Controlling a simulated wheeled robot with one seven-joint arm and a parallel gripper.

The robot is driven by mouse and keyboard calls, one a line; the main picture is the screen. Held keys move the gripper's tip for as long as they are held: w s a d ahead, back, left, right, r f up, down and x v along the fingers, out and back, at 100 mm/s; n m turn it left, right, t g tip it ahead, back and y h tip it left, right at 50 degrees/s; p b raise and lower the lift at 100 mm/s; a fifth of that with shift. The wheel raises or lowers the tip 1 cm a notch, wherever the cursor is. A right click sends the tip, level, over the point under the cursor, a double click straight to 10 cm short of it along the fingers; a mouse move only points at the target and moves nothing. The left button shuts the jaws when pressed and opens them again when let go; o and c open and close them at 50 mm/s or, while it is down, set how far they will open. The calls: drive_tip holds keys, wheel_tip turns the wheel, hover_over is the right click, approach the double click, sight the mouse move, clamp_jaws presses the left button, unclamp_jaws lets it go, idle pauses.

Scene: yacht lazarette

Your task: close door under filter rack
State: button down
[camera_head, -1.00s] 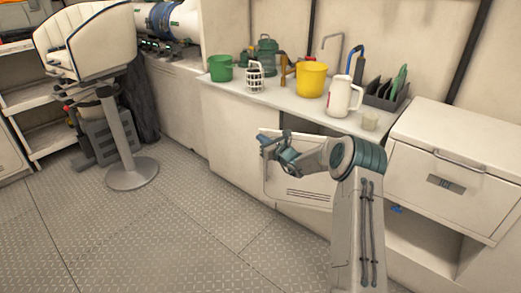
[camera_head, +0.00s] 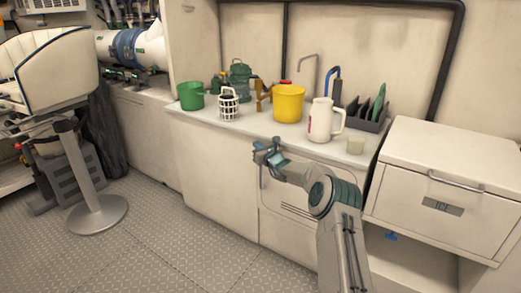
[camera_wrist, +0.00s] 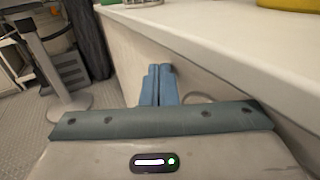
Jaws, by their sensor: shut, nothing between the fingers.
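The pale cabinet door (camera_head: 285,222), with vent slots low on it, is in the counter front below the dark rack (camera_head: 366,114) in the head view. The door looks flush or nearly flush with the front; I cannot tell if a small gap remains. My arm covers its upper right part. My gripper (camera_head: 262,148) is shut and empty, at the door's upper left corner just below the counter edge. In the wrist view its blue fingers (camera_wrist: 160,84) are together beside the pale cabinet front; contact is unclear.
The counter top (camera_head: 225,123) overhangs close above my gripper. It holds a green bucket (camera_head: 190,96), a white basket (camera_head: 228,104), a yellow bucket (camera_head: 289,103) and a white jug (camera_head: 322,120). An ice chest (camera_head: 440,190) stands right.

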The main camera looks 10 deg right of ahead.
drive_tip(key=shift+w+d+r, duration=0.1)
drive_tip(key=shift+d+r, duration=0.15)
drive_tip(key=shift+r, duration=0.05)
drive_tip(key=shift+a+f, duration=0.1)
